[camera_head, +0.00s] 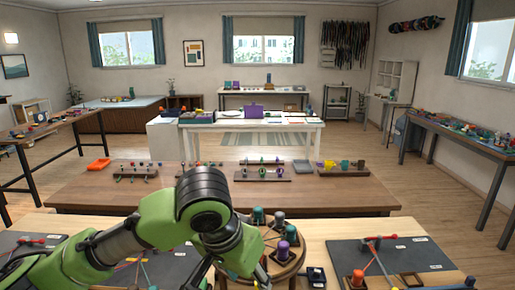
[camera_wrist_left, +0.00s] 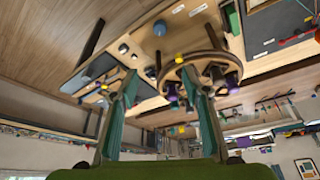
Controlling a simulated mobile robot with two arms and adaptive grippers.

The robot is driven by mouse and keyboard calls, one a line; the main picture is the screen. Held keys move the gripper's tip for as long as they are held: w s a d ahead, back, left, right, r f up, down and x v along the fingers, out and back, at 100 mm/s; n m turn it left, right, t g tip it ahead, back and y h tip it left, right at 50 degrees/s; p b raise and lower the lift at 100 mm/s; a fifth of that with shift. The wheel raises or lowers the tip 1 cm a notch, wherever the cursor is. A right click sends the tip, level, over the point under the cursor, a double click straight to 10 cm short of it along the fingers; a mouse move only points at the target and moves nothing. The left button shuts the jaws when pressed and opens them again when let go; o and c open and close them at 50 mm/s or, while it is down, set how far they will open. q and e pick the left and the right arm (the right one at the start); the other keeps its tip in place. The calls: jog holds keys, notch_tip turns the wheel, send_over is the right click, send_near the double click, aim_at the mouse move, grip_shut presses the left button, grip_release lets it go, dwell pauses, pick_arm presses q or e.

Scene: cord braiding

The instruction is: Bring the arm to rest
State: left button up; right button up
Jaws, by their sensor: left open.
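My left arm (camera_head: 160,230), green and dark grey, reaches in from the left in the head view and bends down over the front table. Its gripper is mostly hidden there behind the arm. In the left wrist view my left gripper (camera_wrist_left: 160,78) is open, its two teal fingers apart with nothing held between them. A round wooden braiding stand (camera_head: 283,264) with teal, purple and grey bobbins is just right of the arm's end. The stand (camera_wrist_left: 205,58) also shows beyond the fingers in the tilted wrist view; contact cannot be told. My right gripper is not in view.
A dark mat (camera_head: 412,257) with an orange bobbin (camera_head: 357,277) and cords lies right of the stand. Another mat (camera_head: 25,244) lies at the left. A brown table (camera_head: 330,197) with small racks stands behind. Open air is above the front table.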

pick_arm(q)
jog(key=s+d+f+h, duration=0.2)
jog(key=s+f+h, duration=0.25)
jog(key=f, duration=0.95)
jog(key=s+a+f+n+y, duration=0.2)
jog(key=s+a+f+y, duration=0.1)
jog(key=s+a+f, duration=0.6)
jog(key=s+a+f+n+y, duration=0.2)
jog(key=s+a+f+y, duration=0.2)
jog(key=s+a+f, duration=0.6)
notch_tip(320, 180, down, 21)
jog(key=a+g, duration=0.2)
jog(key=s+a+f+g, duration=0.1)
jog(key=s+a+f, duration=0.1)
jog(key=s+f, duration=1.5)
jog(key=shift+s+a+f, duration=0.25)
jog(key=shift+a+f, duration=0.05)
jog(key=shift+f, duration=0.15)
